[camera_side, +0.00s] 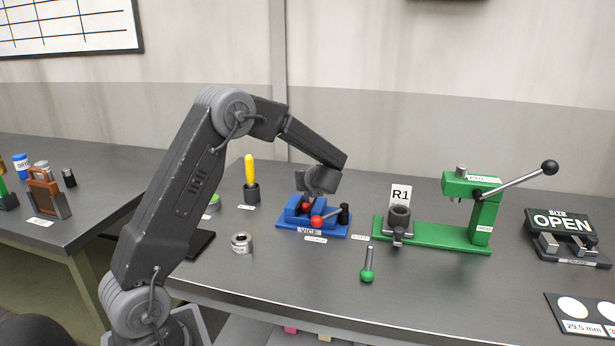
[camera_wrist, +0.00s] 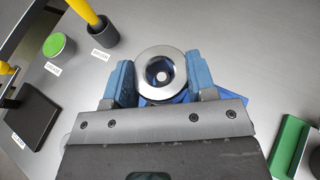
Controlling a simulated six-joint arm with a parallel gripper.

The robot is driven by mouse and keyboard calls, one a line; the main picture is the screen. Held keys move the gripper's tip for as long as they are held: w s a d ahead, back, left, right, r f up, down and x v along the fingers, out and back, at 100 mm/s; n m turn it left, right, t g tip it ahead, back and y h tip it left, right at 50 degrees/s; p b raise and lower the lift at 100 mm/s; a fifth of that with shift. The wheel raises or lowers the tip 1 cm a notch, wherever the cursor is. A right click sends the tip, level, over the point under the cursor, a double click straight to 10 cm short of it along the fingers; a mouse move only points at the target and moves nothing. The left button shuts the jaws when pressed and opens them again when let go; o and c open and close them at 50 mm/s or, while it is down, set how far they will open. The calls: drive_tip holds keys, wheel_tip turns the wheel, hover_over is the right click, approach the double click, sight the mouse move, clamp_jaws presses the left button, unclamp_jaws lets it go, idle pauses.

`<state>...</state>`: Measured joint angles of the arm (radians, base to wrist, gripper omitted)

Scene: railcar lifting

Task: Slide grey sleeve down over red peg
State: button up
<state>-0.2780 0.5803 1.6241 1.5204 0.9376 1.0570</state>
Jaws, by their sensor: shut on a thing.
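My gripper (camera_wrist: 160,79) is shut on the grey sleeve (camera_wrist: 160,54), a shiny metal ring between the blue finger pads in the wrist view. Through its hole I see dark blue and a small pale round shape; I cannot tell if that is the peg's top. In the side view my gripper (camera_side: 319,182) is right above the blue vise (camera_side: 293,219). A small red part (camera_side: 306,205) shows under the gripper, possibly the red peg. The sleeve is not clear in the side view, so I cannot tell whether it touches or surrounds the peg.
A red ball (camera_side: 317,221) and a black post (camera_side: 344,213) stand at the vise's front and right. The green press (camera_side: 432,236) is to the right. A yellow-handled tool (camera_side: 249,172) and a metal ring (camera_side: 241,243) are left.

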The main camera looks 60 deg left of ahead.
sight(308, 204)
drive_tip(key=shift+f, duration=2.55)
idle(1.5)
drive_tip(key=o, duration=1.2)
drive_tip(key=v, duration=1.3)
drive_tip(key=s+d+r+n+t+h, duration=0.1)
drive_tip(key=s+d+r+n+h, duration=0.2)
drive_tip(key=s+d+n, duration=0.4)
drive_tip(key=s+d+r+n+h, duration=0.3)
drive_tip(key=s+d+n+h, duration=0.2)
drive_tip(key=s, duration=0.3)
drive_tip(key=s+d+r+n+t+h, duration=0.1)
drive_tip(key=s+d+r+n+h, duration=0.2)
drive_tip(key=s+d+n+h, duration=0.2)
drive_tip(key=shift+s+d+r+n+t, duration=0.2)
drive_tip(key=shift+s+d+n+t, duration=0.1)
drive_tip(key=shift+s+d+n, duration=1.5)
drive_tip(key=shift+w, duration=0.1)
